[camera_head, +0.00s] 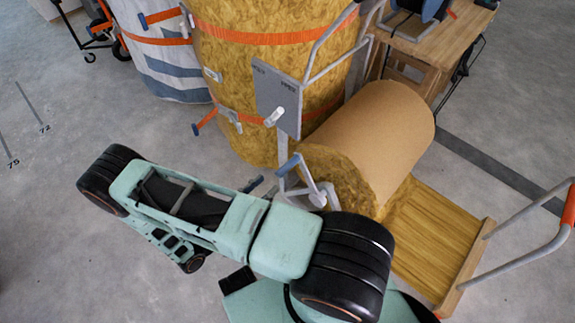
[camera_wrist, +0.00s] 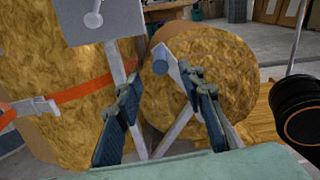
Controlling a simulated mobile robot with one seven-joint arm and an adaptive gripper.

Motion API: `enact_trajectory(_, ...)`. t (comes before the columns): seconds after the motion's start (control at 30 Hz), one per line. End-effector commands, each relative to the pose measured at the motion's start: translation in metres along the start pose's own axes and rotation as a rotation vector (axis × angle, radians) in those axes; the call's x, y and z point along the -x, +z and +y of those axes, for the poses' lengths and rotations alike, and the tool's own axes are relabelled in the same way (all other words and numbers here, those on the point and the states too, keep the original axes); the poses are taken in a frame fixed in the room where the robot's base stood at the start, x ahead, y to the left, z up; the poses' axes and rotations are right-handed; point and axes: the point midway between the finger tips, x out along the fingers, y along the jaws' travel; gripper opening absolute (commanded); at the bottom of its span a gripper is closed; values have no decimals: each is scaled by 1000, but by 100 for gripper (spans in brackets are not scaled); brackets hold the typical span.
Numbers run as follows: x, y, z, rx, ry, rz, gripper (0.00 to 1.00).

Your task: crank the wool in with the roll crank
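The wool roll (camera_head: 372,135) lies on its side, with tan wrapping around yellow wool. Its round wool end faces me in the wrist view (camera_wrist: 232,72). The roll crank (camera_head: 288,165) is a grey arm with a blue handle at the roll's near end. In the wrist view the crank handle (camera_wrist: 166,58) appears between and just beyond my fingertips. My gripper (camera_wrist: 162,82) is open, its two dark fingers apart on either side of the handle in the picture. I see no finger contact with it. In the head view my wrist and arm hide part of the fingers.
A tall wool bale (camera_head: 235,70) with orange straps stands left of the roll. A grey panel (camera_head: 277,97) with a small white lever hangs before it. A wooden bed (camera_head: 430,235) lies under the roll, with a rail at right.

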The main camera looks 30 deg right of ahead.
Motion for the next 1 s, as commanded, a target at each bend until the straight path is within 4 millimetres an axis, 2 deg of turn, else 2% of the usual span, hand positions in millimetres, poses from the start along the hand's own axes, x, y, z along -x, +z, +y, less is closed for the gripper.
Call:
enact_trajectory(0.17, -19, 0, -1, -7, -4, -2, 36)
enact_trajectory(0.4, -64, -1, -1, -6, -5, -1, 36)
enact_trajectory(0.6, -94, -1, 0, -7, -3, 0, 36)
enact_trajectory(0.77, -106, 0, 0, -6, -2, 0, 36)
enact_trajectory(1.0, -108, 0, 0, -6, -1, 0, 36)
